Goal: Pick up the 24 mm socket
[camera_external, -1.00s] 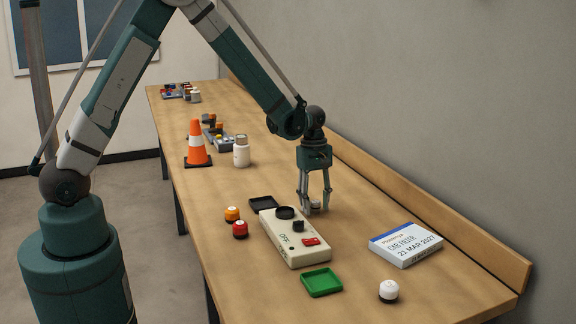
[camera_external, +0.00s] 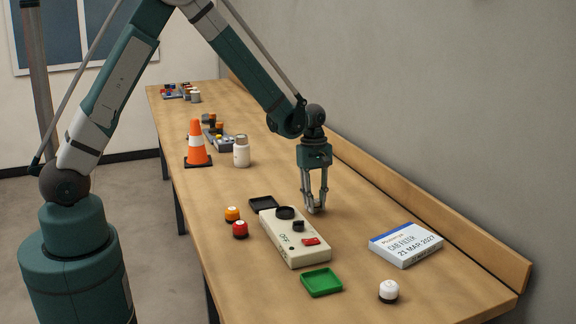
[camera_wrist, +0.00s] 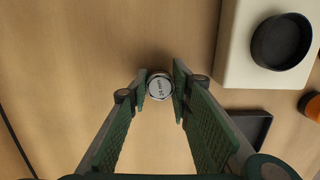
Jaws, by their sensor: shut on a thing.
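The 24 mm socket (camera_wrist: 159,88) is a small silvery cylinder with a marked round top, seen from above in the wrist view. My gripper (camera_external: 315,207) is low over the wooden table, just behind and to the right of the beige box. Its two fingers are closed on the socket, one on each side, also seen in the wrist view (camera_wrist: 159,93). In the external view the fingers mostly hide the socket. I cannot tell a gap between the socket and the table.
A beige box (camera_external: 285,247) with a black round knob (camera_wrist: 281,41) stands close beside my gripper. A black tray (camera_external: 263,203), green tray (camera_external: 322,282), orange and red-topped pieces (camera_external: 240,229), white-topped piece (camera_external: 389,291) and cab filter box (camera_external: 406,245) lie around. A cone (camera_external: 197,143) stands farther back.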

